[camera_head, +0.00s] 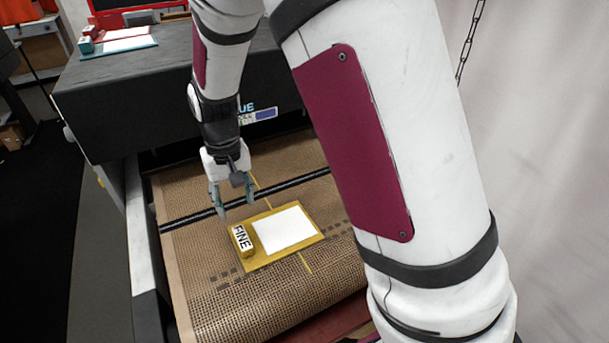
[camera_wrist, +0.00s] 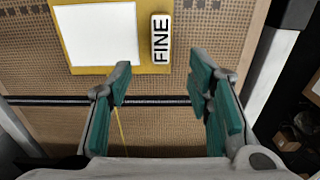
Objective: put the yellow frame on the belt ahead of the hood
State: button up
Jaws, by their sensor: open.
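The yellow frame (camera_head: 310,233) lies flat on the brown mesh belt (camera_head: 210,310), with a white sheet (camera_head: 283,230) in its middle. A yellow block (camera_head: 242,240) marked FINE stands on its left end in the head view. In the wrist view the frame (camera_wrist: 100,70) is at the top, with the FINE block (camera_wrist: 161,38) at its right end. My gripper (camera_head: 233,212) is open and empty, behind the frame and apart from it. In the wrist view my gripper (camera_wrist: 160,80) has its teal fingers apart just below the FINE block. The dark hood (camera_head: 150,90) stands behind the belt.
A black bar (camera_head: 190,217) crosses the belt between the hood and the frame. A thin yellow line (camera_head: 305,263) runs along the belt. Another frame, teal with a white sheet (camera_head: 125,44), and a red frame lie on top of the hood. The front of the belt is clear.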

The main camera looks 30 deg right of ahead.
jog(key=s+d+r+t+y, duration=0.1)
jog(key=s+d+r, duration=0.1)
jog(key=s+r, duration=0.45)
jog(key=s+d+r+t, duration=0.2)
jog(key=s+d+r, duration=0.15)
jog(key=r, duration=0.65)
jog(key=s+d+r+t, duration=0.1)
jog(key=s+r, duration=0.1)
jog(key=s, duration=0.4)
jog(key=s+d+r+t+h, duration=0.1)
jog(key=s+d+r, duration=0.1)
jog(key=s, duration=0.4)
jog(key=shift+s+r, duration=0.3)
jog(key=shift+r, duration=0.1)
